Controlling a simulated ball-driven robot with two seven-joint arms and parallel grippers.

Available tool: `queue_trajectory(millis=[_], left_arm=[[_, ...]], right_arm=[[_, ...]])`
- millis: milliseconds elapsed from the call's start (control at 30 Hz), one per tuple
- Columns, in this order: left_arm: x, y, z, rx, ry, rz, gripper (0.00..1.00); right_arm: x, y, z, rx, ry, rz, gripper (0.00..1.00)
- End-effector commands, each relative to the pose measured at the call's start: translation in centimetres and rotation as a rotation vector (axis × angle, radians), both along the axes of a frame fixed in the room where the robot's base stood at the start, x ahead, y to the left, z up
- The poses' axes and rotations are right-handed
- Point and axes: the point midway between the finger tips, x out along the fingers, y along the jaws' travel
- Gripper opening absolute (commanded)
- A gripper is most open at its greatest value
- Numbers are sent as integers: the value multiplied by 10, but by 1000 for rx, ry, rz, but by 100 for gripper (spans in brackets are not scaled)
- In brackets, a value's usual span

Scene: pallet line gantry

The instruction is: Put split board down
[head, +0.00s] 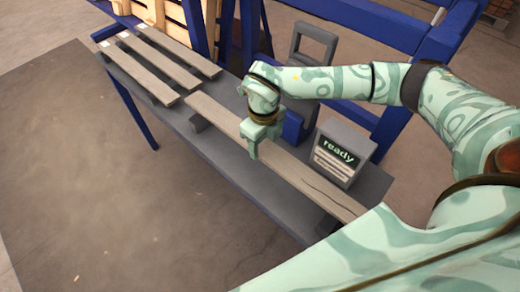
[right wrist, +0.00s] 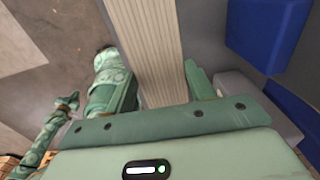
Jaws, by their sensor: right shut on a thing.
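The split board (head: 308,184) is a long grey-brown plank with a dark crack toward its near right end. It lies lengthwise along the grey table (head: 245,180), close above its top; I cannot tell whether it rests there. My right gripper (head: 258,150) is shut on the board near its middle, from above. In the right wrist view the board (right wrist: 150,45) runs up between the two green fingers. In that view, what looks like my left gripper (right wrist: 68,102) shows small at the left, away from the board; its jaw state is unclear.
Three planks (head: 158,66) lie side by side at the table's far left end. A grey box with a "ready" screen (head: 340,153) stands just behind the board. A dark block (head: 200,121) shows under its left end. Blue frame posts (head: 394,118) stand behind the table.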

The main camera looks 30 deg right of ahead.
Motion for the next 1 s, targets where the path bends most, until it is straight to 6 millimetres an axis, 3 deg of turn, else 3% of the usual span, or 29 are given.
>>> queue_trajectory(millis=[267, 433, 800, 833, 900, 1000], left_arm=[[-2, 0, -7, 0, 5, 0, 0], [-6, 0, -16, 0, 14, 0, 0], [-7, 1, -16, 2, 15, -1, 0], [-7, 1, -16, 2, 15, -1, 0], [-7, 2, -16, 2, 15, -1, 0], [-7, 2, -16, 2, 15, -2, 0]], right_arm=[[13, 1, -17, 1, 0, 0, 24], [13, 1, -45, 1, 3, 0, 24], [13, 0, -48, 0, -1, 0, 24], [13, 0, -48, 0, -1, 0, 62], [13, 0, -48, 0, -1, 0, 76], [13, 0, -48, 0, -1, 0, 76]])
